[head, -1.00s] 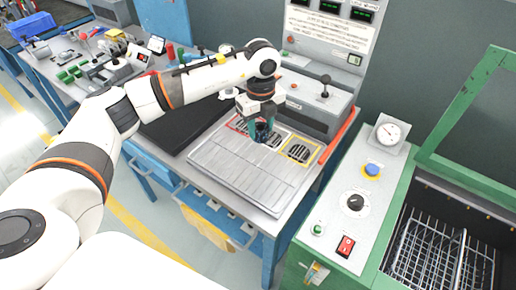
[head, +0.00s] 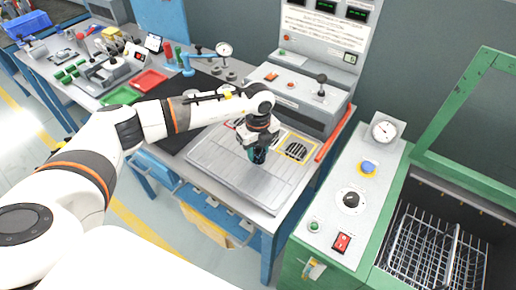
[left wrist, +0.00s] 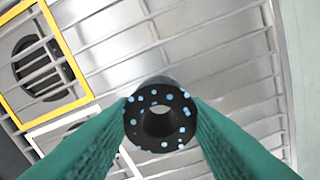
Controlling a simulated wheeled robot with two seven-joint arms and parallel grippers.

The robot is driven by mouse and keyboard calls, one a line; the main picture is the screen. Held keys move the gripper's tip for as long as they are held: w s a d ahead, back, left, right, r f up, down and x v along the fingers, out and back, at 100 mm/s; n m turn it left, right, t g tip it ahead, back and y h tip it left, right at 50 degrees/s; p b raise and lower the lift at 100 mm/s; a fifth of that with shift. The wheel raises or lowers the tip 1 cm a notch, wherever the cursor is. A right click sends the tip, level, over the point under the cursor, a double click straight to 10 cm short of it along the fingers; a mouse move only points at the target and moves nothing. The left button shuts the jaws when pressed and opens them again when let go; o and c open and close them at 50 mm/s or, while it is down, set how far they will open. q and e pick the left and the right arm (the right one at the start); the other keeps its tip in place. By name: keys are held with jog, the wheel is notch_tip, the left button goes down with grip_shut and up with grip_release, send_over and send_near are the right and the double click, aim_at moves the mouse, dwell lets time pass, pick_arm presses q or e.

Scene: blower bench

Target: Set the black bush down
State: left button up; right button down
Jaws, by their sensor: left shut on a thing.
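The black bush (left wrist: 160,116) is a short dark cylinder with a centre hole and light blue dots on its end face. In the left wrist view it sits between the two green fingers of my left gripper (left wrist: 161,118), which is shut on it. In the head view my left gripper (head: 257,154) points down over the slatted metal top of the bench (head: 225,168), in front of the yellow-framed vent (head: 297,150). Whether the bush touches the slats cannot be told. My right gripper is not in view.
A white-framed opening (left wrist: 62,128) lies beside the yellow frame. A grey control box with a lever (head: 305,98) stands behind the slatted top. A green cabinet with a wire basket (head: 428,252) is at the right. The front slats are clear.

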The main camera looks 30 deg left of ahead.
pick_arm(q)
jog(key=shift+f, duration=0.1)
jog(key=o, duration=1.2)
jog(key=shift+o, duration=0.2)
notch_tip(320, 180, up, 12)
jog(key=b, duration=0.1)
jog(key=shift+r+b, duration=0.2)
jog(key=shift+b, duration=0.1)
jog(key=shift+f, duration=0.1)
